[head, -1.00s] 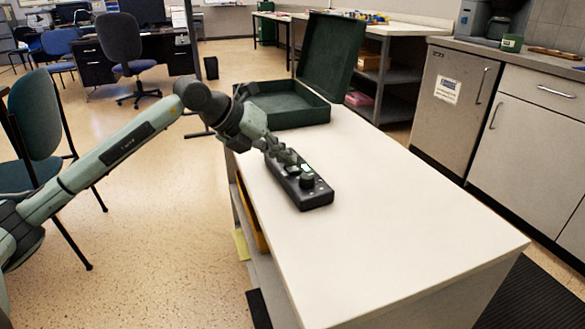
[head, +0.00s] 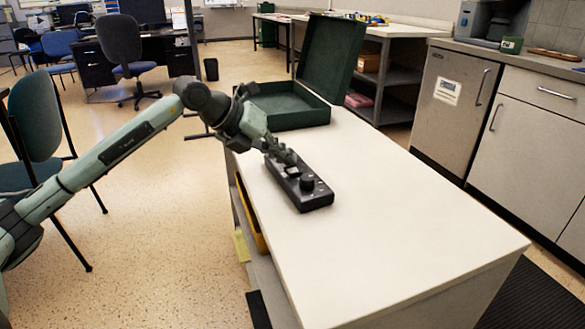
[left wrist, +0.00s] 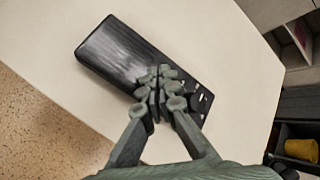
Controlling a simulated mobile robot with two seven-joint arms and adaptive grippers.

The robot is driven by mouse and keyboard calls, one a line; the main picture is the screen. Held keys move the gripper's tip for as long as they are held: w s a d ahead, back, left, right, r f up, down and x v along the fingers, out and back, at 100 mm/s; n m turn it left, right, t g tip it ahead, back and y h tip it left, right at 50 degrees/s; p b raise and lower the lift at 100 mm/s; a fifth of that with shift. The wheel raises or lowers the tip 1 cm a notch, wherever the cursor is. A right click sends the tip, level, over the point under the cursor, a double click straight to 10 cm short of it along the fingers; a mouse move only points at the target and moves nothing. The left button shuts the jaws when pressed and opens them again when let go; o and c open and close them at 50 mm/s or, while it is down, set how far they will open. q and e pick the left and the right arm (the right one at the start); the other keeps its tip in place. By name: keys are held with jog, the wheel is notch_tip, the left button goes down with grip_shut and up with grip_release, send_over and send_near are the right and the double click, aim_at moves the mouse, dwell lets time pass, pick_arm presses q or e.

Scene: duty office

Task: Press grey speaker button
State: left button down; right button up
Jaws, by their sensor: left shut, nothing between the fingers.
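A black speaker device (head: 318,197) lies flat on the white tabletop. It carries a dark round knob (head: 307,182) and a small pale grey button (head: 292,172). My left gripper (head: 291,160) is shut and empty, its fingertips low over the far part of the device, close to the grey button. I cannot tell whether they touch it. In the left wrist view, the shut fingers (left wrist: 160,76) cover part of the device (left wrist: 113,50). Small light controls show beside them, partly hidden. My right gripper is not in view.
An open dark green case (head: 285,108) stands at the far end of the white table (head: 400,230), behind my gripper. The near part of the tabletop is clear. A blue-green chair (head: 35,115) stands left of the table, near my arm.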

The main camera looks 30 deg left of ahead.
aim_at(285, 173)
pick_arm(q)
jog(key=shift+r+p, duration=2.1)
jog(key=shift+r, duration=0.9)
